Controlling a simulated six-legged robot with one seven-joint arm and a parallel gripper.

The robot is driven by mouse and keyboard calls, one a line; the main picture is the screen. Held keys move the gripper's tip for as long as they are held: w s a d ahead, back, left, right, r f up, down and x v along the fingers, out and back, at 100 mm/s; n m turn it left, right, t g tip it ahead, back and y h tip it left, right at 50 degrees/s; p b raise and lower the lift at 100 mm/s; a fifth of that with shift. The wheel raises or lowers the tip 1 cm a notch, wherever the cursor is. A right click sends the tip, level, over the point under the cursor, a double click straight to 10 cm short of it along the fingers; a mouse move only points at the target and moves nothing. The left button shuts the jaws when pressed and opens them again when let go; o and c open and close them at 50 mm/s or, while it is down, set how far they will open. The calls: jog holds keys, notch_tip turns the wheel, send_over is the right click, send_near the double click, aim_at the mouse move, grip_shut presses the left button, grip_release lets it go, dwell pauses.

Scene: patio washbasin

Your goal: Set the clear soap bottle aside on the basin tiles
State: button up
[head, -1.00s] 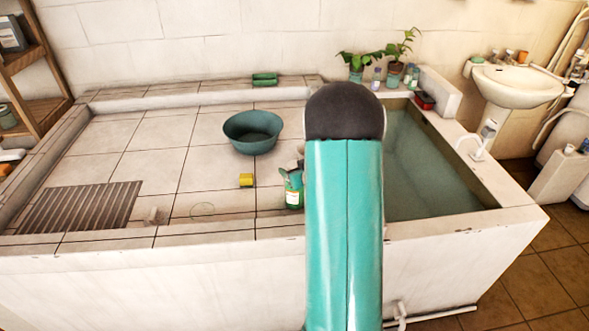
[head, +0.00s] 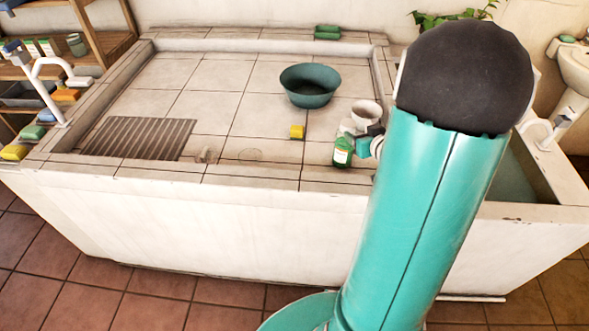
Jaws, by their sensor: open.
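The soap bottle (head: 342,153), see-through with green contents and a pale label, stands upright on the tiled basin top (head: 215,108), near its front edge. My gripper (head: 350,129) shows only in part, at the top and right side of the bottle. It is open. My teal arm hides much of the area to the right, and I cannot tell whether the fingers touch the bottle.
A metal grate (head: 140,138) lies at left. Bare tiles lie between grate and bowl. The water trough (head: 515,180) is at right.

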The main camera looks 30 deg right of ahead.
jog(key=a+r+g+h, duration=0.1)
jog(key=a+r+g, duration=0.2)
jog(key=a+r, duration=0.9)
jog(key=s+a+r+n+g+y, duration=0.1)
jog(key=s+a+g+y, duration=0.1)
jog(key=s+a, duration=0.5)
jog(key=s+a+r+n+g+y, duration=0.1)
jog(key=s+a+g+y, duration=0.1)
jog(key=s+a, duration=0.6)
jog(key=a, duration=0.6)
jog(key=shift+a+r, duration=0.2)
jog(key=shift+a, duration=0.1)
jog(key=shift+d, duration=0.15)
